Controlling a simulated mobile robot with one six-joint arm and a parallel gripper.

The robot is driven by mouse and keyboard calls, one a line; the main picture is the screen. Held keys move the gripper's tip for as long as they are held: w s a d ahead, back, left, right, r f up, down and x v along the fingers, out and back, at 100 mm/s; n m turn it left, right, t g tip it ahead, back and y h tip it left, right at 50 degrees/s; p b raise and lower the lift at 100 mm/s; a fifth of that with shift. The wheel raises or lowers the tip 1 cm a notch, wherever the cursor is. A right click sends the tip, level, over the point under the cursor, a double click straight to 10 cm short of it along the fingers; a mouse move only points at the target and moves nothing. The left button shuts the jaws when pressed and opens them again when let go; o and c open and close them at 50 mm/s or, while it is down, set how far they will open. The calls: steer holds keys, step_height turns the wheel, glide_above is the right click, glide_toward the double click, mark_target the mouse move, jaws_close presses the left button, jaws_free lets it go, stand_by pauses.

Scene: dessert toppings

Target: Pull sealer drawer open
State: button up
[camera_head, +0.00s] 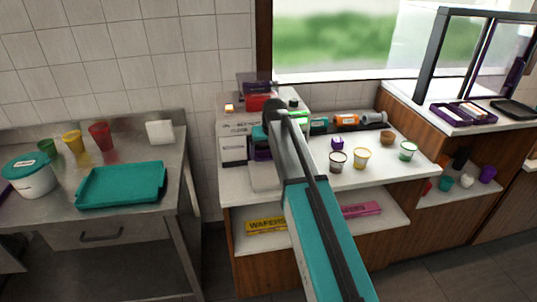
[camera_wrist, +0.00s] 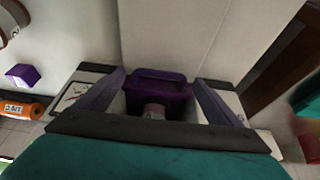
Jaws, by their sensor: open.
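The sealer seems to be the white boxy machine (camera_head: 233,148) with dark lettering on the counter, partly hidden behind my arm in the head view. In the wrist view a purple part (camera_wrist: 160,76) with a raised handle-like rim, which looks like the sealer drawer, sits against a pale panel (camera_wrist: 165,35). My gripper (camera_wrist: 158,92) is open, with one finger on each side of the purple part. I cannot tell whether the fingers touch it. A small pale object (camera_wrist: 154,110) shows in front of it. In the head view my arm hides most of the gripper.
A red item (camera_head: 256,102) sits on top of the machine. A steel table (camera_head: 140,215) with a teal tray (camera_head: 122,184) is at left, across a gap.

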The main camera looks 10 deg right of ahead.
steer(key=shift+x, duration=0.9)
steer(key=c, duration=1.3)
steer(key=shift+o, duration=0.2)
steer(key=s, duration=1.6)
steer(key=shift+p, duration=0.3)
steer(key=shift+s+d, duration=0.1)
steer(key=o, duration=1.3)
steer(key=shift+c, duration=0.2)
steer(key=shift+r, duration=0.15)
